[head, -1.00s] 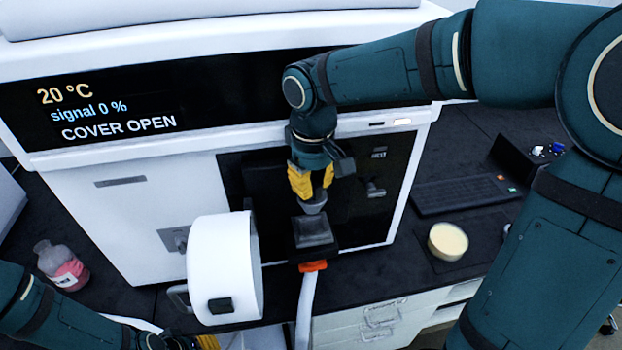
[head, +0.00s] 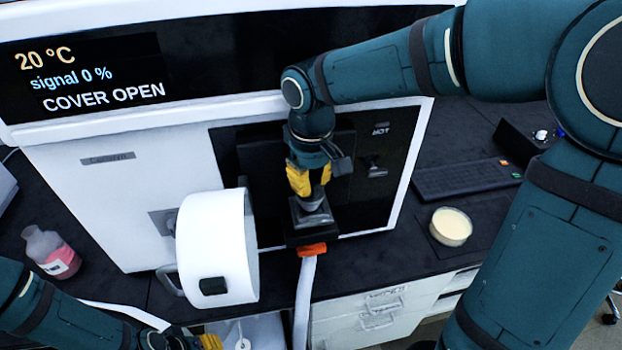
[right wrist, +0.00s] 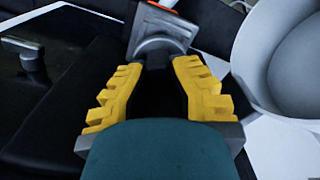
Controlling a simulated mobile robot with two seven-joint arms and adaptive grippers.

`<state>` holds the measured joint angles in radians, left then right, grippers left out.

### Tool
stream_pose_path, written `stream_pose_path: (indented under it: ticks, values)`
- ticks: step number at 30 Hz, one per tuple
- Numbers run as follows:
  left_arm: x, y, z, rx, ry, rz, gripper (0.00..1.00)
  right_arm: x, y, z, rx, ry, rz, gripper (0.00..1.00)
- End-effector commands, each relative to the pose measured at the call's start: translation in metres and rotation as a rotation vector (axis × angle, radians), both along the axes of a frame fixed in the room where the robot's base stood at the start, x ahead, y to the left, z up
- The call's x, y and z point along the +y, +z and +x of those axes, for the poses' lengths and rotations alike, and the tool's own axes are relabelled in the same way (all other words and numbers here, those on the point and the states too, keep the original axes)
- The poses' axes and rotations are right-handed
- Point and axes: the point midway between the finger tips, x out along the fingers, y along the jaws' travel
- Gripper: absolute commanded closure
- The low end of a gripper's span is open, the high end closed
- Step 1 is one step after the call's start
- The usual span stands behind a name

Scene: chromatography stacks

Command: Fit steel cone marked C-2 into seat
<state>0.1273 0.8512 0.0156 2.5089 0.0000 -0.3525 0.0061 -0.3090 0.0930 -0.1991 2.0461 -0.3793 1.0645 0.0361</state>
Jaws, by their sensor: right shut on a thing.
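My right gripper (head: 308,184) points down in front of the machine's dark recess, its yellow fingers closed on a small grey steel cone (head: 311,203). The cone is directly over a grey square block (head: 314,219), which looks like the seat. They overlap in the head view, and I cannot tell whether they touch. The right wrist view shows the grey block (right wrist: 160,20) just beyond the yellow fingers (right wrist: 158,75); the cone is hard to separate from it. No C-2 mark is readable. My left gripper (head: 210,342) is partly visible at the bottom edge; its jaws cannot be judged.
A white round cover (head: 212,245) stands swung open left of the recess. The machine display (head: 90,75) reads COVER OPEN. An orange piece (head: 312,249) with a white tube is below the block. A pink bottle (head: 52,254), cream-filled dish (head: 451,227) and keyboard (head: 468,181) lie aside.

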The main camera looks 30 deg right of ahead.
Motion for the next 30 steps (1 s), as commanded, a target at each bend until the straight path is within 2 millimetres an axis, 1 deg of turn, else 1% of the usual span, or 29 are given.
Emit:
stream_pose_path:
  ticks: [1,4,5,6,7,16,20,23,30]
  values:
    - [0.0,0.0,0.0,0.0,0.0,0.0,0.59,0.0,-0.005,-0.003,0.016,0.002,-0.001,1.0]
    - [0.0,0.0,0.0,0.0,0.0,0.0,0.59,0.0,-0.005,-0.004,0.019,0.002,-0.002,1.0]
    - [0.0,-0.001,0.0,0.0,0.0,0.0,0.59,0.0,-0.006,-0.004,0.02,0.002,-0.002,0.74]
    - [0.0,-0.001,0.0,0.0,0.0,0.0,0.59,0.0,-0.006,-0.004,0.021,0.002,-0.003,0.6]
    - [0.0,-0.001,0.0,0.0,0.0,0.0,0.59,0.0,-0.006,-0.004,0.021,0.002,-0.003,0.58]
    - [0.0,-0.001,0.0,-0.001,0.0,0.0,0.59,0.0,-0.006,-0.005,0.025,0.001,-0.003,0.58]
    - [0.0,-0.001,0.0,-0.001,0.0,0.0,0.59,0.0,0.003,-0.004,0.021,0.002,-0.002,0.58]
    - [0.0,-0.001,0.0,-0.001,0.0,0.0,0.59,0.0,0.02,-0.003,0.014,0.001,-0.001,0.58]
    - [0.0,0.0,0.0,0.0,0.0,0.0,0.59,0.0,0.072,-0.002,0.003,0.0,0.0,0.58]
